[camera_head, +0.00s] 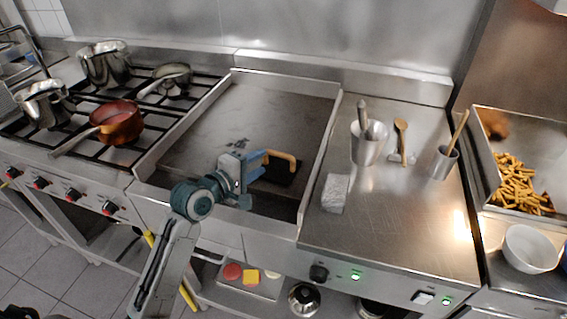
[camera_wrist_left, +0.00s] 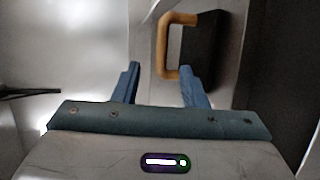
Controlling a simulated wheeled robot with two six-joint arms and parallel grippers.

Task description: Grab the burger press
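The burger press is a flat dark block (camera_head: 287,176) with a tan bracket-shaped handle (camera_head: 283,156), lying on the griddle. In the left wrist view the handle (camera_wrist_left: 162,45) is ahead of the fingers, with the dark block (camera_wrist_left: 205,45) to its right. My left gripper (camera_head: 254,176) is just left of the press, fingers apart. In the wrist view, the near end of the handle shows close to the right fingertip, and the gap (camera_wrist_left: 160,68) holds nothing. Whether a finger touches the handle cannot be told. My right gripper is not in view.
The griddle (camera_head: 250,105) has raised side rims. Left is a stove with a copper pan (camera_head: 117,122) and steel pots (camera_head: 105,65). Fries (camera_head: 520,185) lie further right.

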